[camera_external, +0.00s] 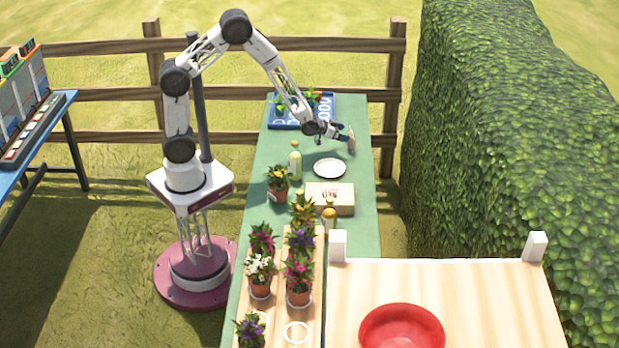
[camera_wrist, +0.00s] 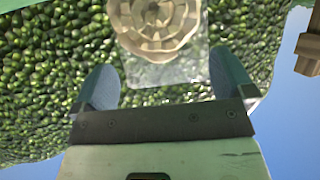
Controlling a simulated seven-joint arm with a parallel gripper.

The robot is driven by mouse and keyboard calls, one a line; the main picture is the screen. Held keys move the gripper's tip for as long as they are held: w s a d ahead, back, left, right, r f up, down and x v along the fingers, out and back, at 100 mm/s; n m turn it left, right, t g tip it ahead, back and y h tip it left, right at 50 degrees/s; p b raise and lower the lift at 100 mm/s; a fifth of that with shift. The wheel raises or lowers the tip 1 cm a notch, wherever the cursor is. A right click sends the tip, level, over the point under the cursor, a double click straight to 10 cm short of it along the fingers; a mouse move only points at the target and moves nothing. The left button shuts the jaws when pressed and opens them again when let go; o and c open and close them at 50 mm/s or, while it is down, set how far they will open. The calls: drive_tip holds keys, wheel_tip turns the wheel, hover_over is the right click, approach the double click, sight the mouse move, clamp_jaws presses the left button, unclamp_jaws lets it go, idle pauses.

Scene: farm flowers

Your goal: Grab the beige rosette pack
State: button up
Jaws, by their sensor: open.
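The beige rosette pack, a round pleated beige rosette (camera_wrist: 155,24) in a clear wrapper, is at the top middle of the wrist view. In the external view the pack (camera_external: 351,140) shows as a small beige shape at the far right part of the green table. My gripper (camera_wrist: 162,70) is open. Its two blue fingers are spread to either side of the wrapper's lower end, with the rosette beyond their tips. In the external view my gripper (camera_external: 342,134) is right beside the pack. Whether any finger touches it, and what supports it, I cannot tell.
A blue tray (camera_external: 326,121) with plants lies behind my gripper. A white plate (camera_external: 330,168), a bottle (camera_external: 295,163) and a cardboard box (camera_external: 330,198) stand nearer. Several potted flowers fill the front. A hedge (camera_external: 510,150) is right of the table.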

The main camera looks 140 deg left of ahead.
sight(348, 133)
drive_tip(key=shift+x, duration=2.45)
drive_tip(key=shift+s, duration=0.1)
drive_tip(key=shift+c, duration=0.5)
drive_tip(key=c, duration=0.5)
drive_tip(key=shift+r, duration=0.1)
drive_tip(key=shift+c, duration=0.2)
